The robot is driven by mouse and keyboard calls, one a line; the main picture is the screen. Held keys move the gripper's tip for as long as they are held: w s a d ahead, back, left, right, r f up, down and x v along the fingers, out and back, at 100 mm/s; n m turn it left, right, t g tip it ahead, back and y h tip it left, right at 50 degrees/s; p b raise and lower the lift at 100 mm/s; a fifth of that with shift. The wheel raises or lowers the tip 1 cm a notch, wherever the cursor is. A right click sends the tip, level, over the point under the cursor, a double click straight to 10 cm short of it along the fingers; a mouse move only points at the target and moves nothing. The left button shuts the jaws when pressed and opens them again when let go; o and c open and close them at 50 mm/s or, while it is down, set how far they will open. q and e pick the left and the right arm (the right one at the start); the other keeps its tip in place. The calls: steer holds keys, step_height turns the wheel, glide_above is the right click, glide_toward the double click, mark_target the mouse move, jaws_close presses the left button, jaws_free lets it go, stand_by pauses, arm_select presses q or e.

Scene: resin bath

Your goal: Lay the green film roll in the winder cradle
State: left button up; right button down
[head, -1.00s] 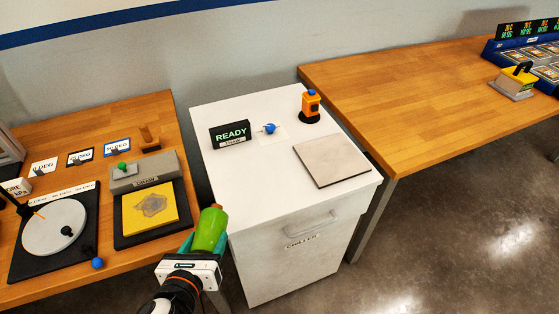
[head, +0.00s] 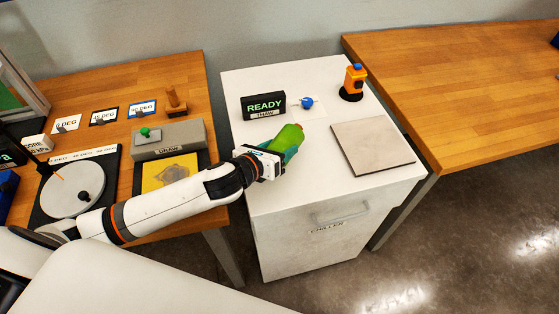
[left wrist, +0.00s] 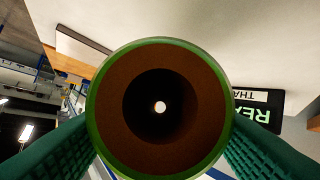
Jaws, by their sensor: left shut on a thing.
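The green film roll (head: 287,138) is in my left gripper (head: 279,146), over the left part of the white chiller top in the head view. In the left wrist view the roll (left wrist: 100,110) shows end-on, with a brown core and a dark centre hole, between the two green fingers. The gripper is shut on it. I see no winder cradle that I can make out in these frames. My right gripper is not in view.
A wooden bench (head: 480,90) stands right. The left bench holds a draw unit (head: 168,138) and a round disc (head: 72,190).

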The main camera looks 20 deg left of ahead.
arm_select(q)
steer(key=shift+f, duration=2.25)
steer(key=shift+f, duration=0.15)
steer(key=o, duration=1.2)
steer(key=shift+c, duration=0.2)
